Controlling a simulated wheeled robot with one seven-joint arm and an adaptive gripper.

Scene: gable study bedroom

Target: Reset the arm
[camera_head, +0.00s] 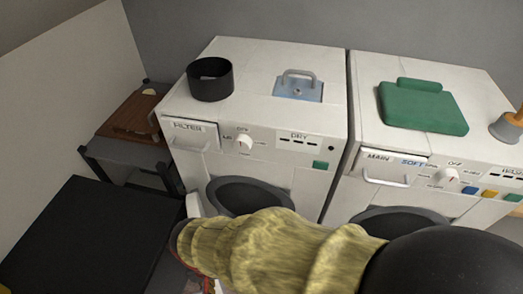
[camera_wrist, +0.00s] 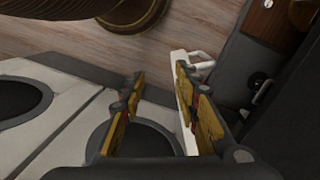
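My gripper (camera_wrist: 158,88) shows in the wrist view with its two yellow-brown fingers apart and nothing clearly held between them. A white panel with a small handle (camera_wrist: 184,100) lies close beside the right finger; I cannot tell whether they touch. A round dark door (camera_wrist: 140,140) lies beyond the fingers. In the head view my yellow-sleeved arm crosses low in front of the white dryer (camera_head: 285,150), and the fingers are mostly hidden. The dryer's FILTER drawer front (camera_head: 190,135) is at its upper left.
A black pot (camera_head: 210,88) and a blue plate with a handle (camera_head: 297,86) are on the dryer. A second white machine (camera_head: 365,140) holds a green folded item (camera_head: 422,108) and a grey-orange object (camera_head: 507,125). A dark surface (camera_head: 85,235) and a low table (camera_head: 130,155) stand at left.

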